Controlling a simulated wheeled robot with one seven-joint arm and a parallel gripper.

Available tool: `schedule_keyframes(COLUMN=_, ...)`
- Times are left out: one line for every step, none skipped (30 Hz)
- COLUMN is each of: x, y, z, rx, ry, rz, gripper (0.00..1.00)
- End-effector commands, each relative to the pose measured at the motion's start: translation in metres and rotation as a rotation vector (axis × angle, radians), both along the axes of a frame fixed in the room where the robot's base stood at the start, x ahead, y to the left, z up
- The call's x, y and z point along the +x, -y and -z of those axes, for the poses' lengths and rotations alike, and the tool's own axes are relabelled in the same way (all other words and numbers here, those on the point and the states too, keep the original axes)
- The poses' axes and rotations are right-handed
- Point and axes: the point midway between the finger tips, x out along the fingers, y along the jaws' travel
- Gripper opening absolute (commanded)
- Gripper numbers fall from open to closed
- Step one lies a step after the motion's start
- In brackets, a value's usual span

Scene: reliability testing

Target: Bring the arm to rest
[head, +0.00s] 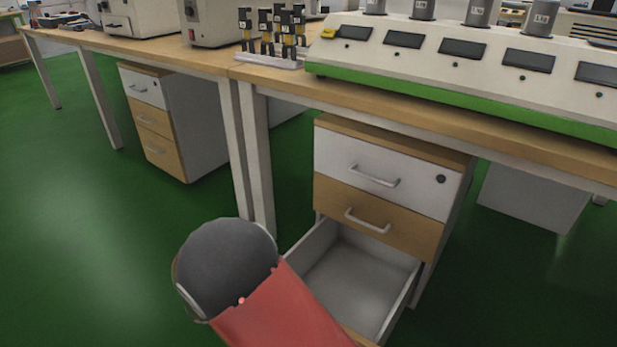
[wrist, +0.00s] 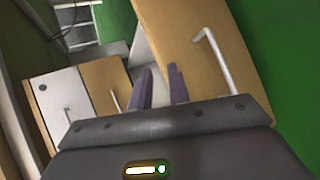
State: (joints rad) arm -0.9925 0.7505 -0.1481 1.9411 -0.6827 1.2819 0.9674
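My arm, with a grey rounded joint and a red link, reaches in at the bottom of the head view, beside the open bottom drawer (head: 352,285) of the near cabinet. My gripper is hidden there. In the wrist view my gripper (wrist: 159,74) has its two dark fingers apart, with a gap between them and nothing seen held. The pulled-out drawer's wooden front (wrist: 181,35), with its pale handle, is close to the right finger. I cannot tell whether they touch.
Two closed drawers, one white (head: 385,170) and one wooden (head: 375,214), sit above the open one. The workbench (head: 290,82) overhangs the cabinet and carries a long white-and-green device (head: 470,75). A second cabinet (head: 155,120) stands left. Green floor (head: 75,240) is clear at left.

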Motion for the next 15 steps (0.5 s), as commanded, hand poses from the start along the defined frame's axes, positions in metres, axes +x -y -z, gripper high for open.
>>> schedule_keyframes(x=0.003, y=0.013, z=-0.028, rx=0.069, ry=-0.018, rz=0.049, gripper=0.18)
schedule_keyframes(x=0.003, y=0.020, z=-0.040, rx=0.108, ry=-0.033, rz=0.073, gripper=0.18)
schedule_keyframes(x=0.002, y=0.029, z=-0.056, rx=0.162, ry=-0.049, rz=0.100, gripper=0.18)
schedule_keyframes(x=0.002, y=0.036, z=-0.067, rx=0.201, ry=-0.059, rz=0.120, gripper=0.18)
schedule_keyframes(x=0.001, y=0.043, z=-0.079, rx=0.242, ry=-0.067, rz=0.138, gripper=0.18)
schedule_keyframes(x=-0.001, y=0.053, z=-0.094, rx=0.296, ry=-0.075, rz=0.160, gripper=0.18)
schedule_keyframes(x=-0.002, y=0.060, z=-0.105, rx=0.336, ry=-0.079, rz=0.174, gripper=0.18)
schedule_keyframes(x=-0.004, y=0.067, z=-0.116, rx=0.378, ry=-0.080, rz=0.188, gripper=0.18)
schedule_keyframes(x=-0.007, y=0.076, z=-0.131, rx=0.431, ry=-0.081, rz=0.202, gripper=0.18)
schedule_keyframes(x=-0.009, y=0.082, z=-0.141, rx=0.472, ry=-0.078, rz=0.212, gripper=0.18)
schedule_keyframes(x=-0.012, y=0.089, z=-0.152, rx=0.512, ry=-0.074, rz=0.220, gripper=0.18)
schedule_keyframes(x=-0.017, y=0.098, z=-0.166, rx=0.564, ry=-0.066, rz=0.230, gripper=0.18)
schedule_keyframes(x=-0.020, y=0.104, z=-0.176, rx=0.604, ry=-0.056, rz=0.234, gripper=0.18)
schedule_keyframes(x=-0.023, y=0.111, z=-0.186, rx=0.640, ry=-0.047, rz=0.239, gripper=0.18)
schedule_keyframes(x=-0.028, y=0.118, z=-0.199, rx=0.690, ry=-0.031, rz=0.240, gripper=0.18)
